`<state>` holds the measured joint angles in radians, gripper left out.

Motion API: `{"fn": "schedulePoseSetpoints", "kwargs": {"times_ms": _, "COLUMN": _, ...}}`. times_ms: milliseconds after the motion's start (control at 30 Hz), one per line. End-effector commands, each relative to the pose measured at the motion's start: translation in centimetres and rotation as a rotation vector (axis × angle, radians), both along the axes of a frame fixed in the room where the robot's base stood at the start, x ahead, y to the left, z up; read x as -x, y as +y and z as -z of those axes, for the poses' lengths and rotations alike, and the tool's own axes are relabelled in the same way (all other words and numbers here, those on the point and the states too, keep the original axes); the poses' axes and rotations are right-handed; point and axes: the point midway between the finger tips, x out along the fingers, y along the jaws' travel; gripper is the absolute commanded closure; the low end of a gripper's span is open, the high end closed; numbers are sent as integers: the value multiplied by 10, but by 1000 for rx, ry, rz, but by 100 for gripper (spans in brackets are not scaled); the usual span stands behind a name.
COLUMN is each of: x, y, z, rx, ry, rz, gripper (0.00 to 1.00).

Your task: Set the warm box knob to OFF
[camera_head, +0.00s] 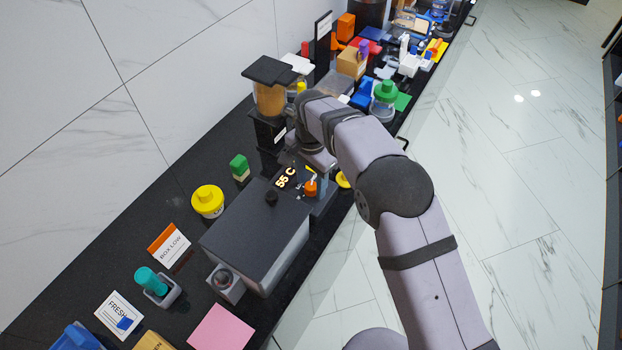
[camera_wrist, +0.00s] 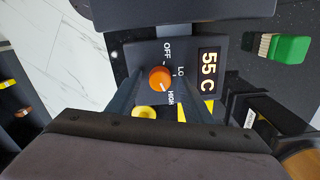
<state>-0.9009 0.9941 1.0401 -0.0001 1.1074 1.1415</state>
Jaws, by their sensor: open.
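The warm box (camera_head: 258,232) is a dark-topped grey box on the black counter in the head view. The knob also shows in the head view (camera_head: 310,188). My gripper (camera_wrist: 160,82) is open, with its dark fingers on either side of the knob. I cannot tell whether they touch it. My wrist partly hides the panel's far side in the head view.
Signs and a pink sheet (camera_head: 222,329) lie nearer. The far counter is crowded; open floor is at right.

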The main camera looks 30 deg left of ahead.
Motion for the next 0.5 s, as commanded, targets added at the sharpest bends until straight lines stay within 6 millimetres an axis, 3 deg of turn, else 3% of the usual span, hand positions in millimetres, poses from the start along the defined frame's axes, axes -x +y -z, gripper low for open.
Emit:
{"fn": "schedulePoseSetpoints", "kwargs": {"times_ms": 267, "x": 0, "y": 0, "z": 2, "rx": 0, "ry": 0, "rz": 0, "gripper": 56}}
{"fn": "schedulePoseSetpoints", "kwargs": {"times_ms": 400, "x": 0, "y": 0, "z": 1, "rx": 0, "ry": 0, "rz": 0, "gripper": 89}}
{"fn": "schedulePoseSetpoints", "kwargs": {"times_ms": 433, "x": 0, "y": 0, "z": 1, "rx": 0, "ry": 0, "rz": 0, "gripper": 95}}
{"fn": "schedulePoseSetpoints", "kwargs": {"times_ms": 500, "x": 0, "y": 0, "z": 1, "rx": 0, "ry": 0, "rz": 0, "gripper": 94}}
